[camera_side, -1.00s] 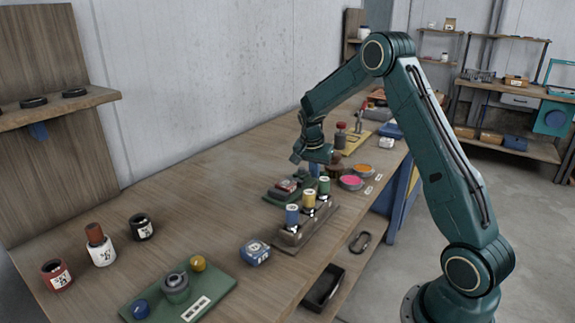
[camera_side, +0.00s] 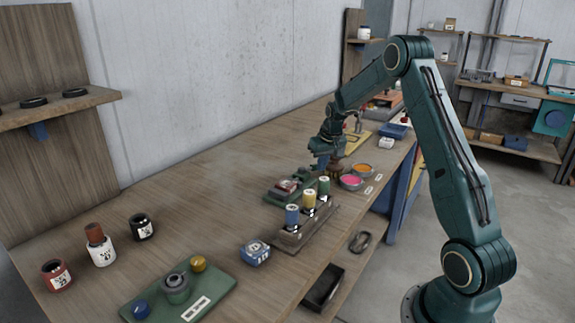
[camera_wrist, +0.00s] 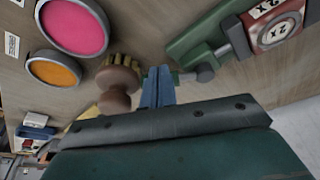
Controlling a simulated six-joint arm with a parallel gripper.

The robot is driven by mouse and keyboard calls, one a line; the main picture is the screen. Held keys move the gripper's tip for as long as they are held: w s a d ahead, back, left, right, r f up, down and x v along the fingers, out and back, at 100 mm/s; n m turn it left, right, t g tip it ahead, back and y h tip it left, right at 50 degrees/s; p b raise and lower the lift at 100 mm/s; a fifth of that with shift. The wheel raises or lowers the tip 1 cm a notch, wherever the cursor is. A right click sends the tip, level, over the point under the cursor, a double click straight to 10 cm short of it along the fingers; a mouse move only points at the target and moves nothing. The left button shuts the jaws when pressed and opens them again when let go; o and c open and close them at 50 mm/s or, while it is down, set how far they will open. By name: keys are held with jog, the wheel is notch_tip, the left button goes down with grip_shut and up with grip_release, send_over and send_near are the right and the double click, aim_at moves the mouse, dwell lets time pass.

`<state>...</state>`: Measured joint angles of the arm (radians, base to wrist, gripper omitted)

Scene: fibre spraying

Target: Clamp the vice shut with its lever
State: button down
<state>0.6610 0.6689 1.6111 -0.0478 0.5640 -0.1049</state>
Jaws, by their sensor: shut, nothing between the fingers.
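The green vice (camera_side: 279,194) sits on the bench just behind the row of coloured spools. It also shows at the upper right in the wrist view (camera_wrist: 199,36). A grey rounded knob (camera_wrist: 205,73) on a thin rod, possibly the lever, sticks out from the vice towards my fingers. My gripper (camera_wrist: 158,72) has its blue fingers together and empty, left of the knob and apart from it. In the side view my gripper (camera_side: 321,164) is beyond the vice.
A brush (camera_wrist: 119,78) with a wooden knob stands close beside my fingers. Pink (camera_side: 351,181) and orange (camera_side: 362,169) bowls are to the right. Spools (camera_side: 309,200) stand in a rack in front of the vice. The bench's middle left is clear.

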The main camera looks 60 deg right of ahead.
jog(key=n, duration=0.1)
jog(key=w+d+n, duration=0.1)
jog(key=n, duration=0.1)
jog(key=d+n+y, duration=0.1)
jog(key=shift+w, duration=0.35)
jog(key=shift+w+d+n+y, duration=0.2)
jog(key=shift+w+n, duration=0.1)
jog(key=shift+n, duration=0.35)
jog(key=shift+w+d+n+y, duration=0.1)
jog(key=shift+w+n+y, duration=0.15)
jog(key=shift+n, duration=0.4)
jog(key=shift+s, duration=0.15)
jog(key=shift+s+r, duration=0.25)
jog(key=shift+s, duration=0.55)
jog(key=shift+s+r, duration=0.15)
jog(key=shift+s, duration=0.8)
jog(key=v, duration=1)
jog(key=shift+s, duration=0.3)
jog(key=shift+a, duration=0.15)
